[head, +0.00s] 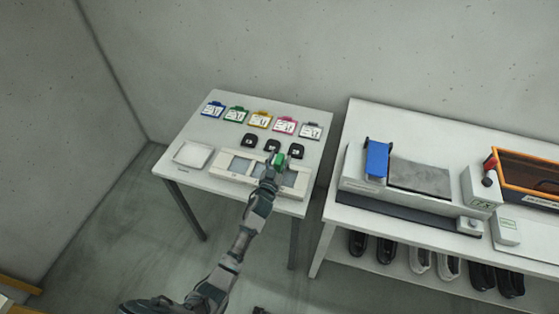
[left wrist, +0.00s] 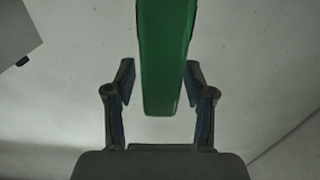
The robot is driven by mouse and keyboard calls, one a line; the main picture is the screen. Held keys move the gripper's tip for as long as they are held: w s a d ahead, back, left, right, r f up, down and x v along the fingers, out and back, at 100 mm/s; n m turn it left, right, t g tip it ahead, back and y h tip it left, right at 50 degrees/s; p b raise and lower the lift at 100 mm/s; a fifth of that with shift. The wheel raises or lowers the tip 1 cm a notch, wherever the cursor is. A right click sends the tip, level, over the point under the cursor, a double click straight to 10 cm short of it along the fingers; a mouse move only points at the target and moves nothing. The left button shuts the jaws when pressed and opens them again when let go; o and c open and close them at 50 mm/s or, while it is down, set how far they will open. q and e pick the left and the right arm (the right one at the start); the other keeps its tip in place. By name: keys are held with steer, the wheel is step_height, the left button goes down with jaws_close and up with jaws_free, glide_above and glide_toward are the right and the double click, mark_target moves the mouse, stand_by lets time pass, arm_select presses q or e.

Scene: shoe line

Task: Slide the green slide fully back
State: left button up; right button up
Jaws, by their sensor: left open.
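In the left wrist view the green slide (left wrist: 165,50) is a long green bar coming down from the top edge. My left gripper (head: 271,161) is at the green slide in the head view. In the left wrist view the left gripper (left wrist: 160,82) is open, with one finger on each side of the bar and visible gaps. The slide's far end is out of that view. My right gripper is not in view.
A row of coloured clip cards (head: 260,119) lies at the back of the left table, with several black pieces (head: 249,140) before it. A white tray (head: 193,154) sits at left. The right bench (head: 357,125) holds a machine with a blue part (head: 377,158).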

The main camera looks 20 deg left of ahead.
arm_select(q)
jaws_close()
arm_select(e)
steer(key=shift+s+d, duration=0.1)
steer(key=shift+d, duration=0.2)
arm_select(q)
steer(key=shift+a, duration=0.3)
steer(key=a, duration=0.8)
steer(key=a+p, duration=0.1)
steer(key=a, duration=0.7)
steer(key=a+p, duration=0.1)
steer(key=a, duration=0.7)
steer(key=shift+w+f, duration=0.1)
steer(key=shift+w, duration=0.25)
steer(key=shift+a, duration=0.5)
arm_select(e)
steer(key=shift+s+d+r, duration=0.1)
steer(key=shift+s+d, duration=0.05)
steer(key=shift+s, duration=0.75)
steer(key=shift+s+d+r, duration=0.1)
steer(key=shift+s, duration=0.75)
